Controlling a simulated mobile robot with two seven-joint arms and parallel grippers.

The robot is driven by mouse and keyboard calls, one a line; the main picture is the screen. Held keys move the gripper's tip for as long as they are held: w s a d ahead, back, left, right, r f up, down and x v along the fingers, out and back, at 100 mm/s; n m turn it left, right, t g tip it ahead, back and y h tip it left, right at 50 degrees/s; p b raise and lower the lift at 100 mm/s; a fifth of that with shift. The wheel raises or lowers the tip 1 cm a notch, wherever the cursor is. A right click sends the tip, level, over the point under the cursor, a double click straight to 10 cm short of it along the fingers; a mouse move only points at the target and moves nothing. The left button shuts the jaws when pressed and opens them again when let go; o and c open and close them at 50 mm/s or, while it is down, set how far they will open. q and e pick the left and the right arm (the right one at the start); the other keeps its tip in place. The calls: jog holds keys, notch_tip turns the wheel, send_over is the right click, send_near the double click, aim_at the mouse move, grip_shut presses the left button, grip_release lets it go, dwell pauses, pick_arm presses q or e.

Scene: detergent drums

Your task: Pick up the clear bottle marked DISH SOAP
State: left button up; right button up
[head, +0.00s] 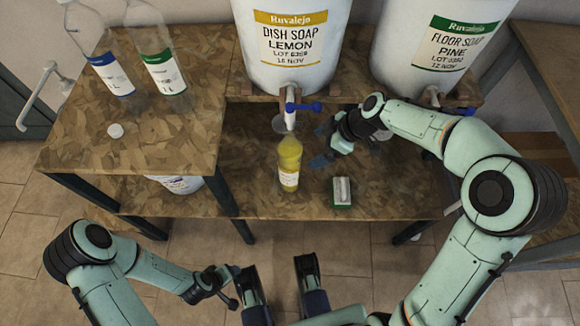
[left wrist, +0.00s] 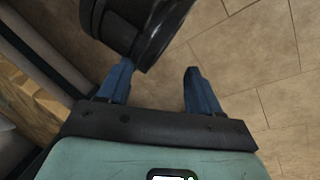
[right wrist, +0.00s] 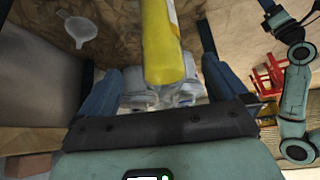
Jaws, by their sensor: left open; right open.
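A clear bottle of yellow liquid (head: 290,165) stands upright on the lower shelf below the lemon dish soap drum's tap; its label is too small to read. It fills the middle of the right wrist view (right wrist: 161,45). My right gripper (head: 321,146) is open just right of the bottle. In the right wrist view the bottle shows between the lines of its two fingers (right wrist: 160,75), with no clear contact. My left gripper (left wrist: 157,75) is open and empty, low over the floor at the front.
The lemon drum (head: 290,45) and pine drum (head: 435,45) stand behind. A pale funnel (head: 279,124) is near the tap (head: 291,108). A brush or sponge (head: 341,192) lies right of the bottle. Blue-labelled (head: 100,55) and green-labelled (head: 157,55) bottles and a white cap (head: 115,130) are on the left table.

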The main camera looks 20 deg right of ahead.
aim_at(298, 145)
jog(key=a, duration=0.1)
jog(key=w+a, duration=0.2)
jog(key=shift+a, duration=0.35)
jog(key=b+x, duration=0.1)
jog(key=x, duration=0.4)
jog(key=shift+a+f, duration=0.1)
jog(key=shift+a, duration=0.1)
grip_shut()
pick_arm(q)
jog(key=shift+w+a+f+t, duration=0.15)
jog(key=shift+w+a+f, duration=0.15)
jog(key=shift+w, duration=0.2)
jog(key=shift+w+a+f+t, duration=0.15)
jog(key=shift+w+a+f, duration=0.05)
jog(key=shift+w+f, duration=0.2)
pick_arm(e)
jog(key=shift+w, duration=0.1)
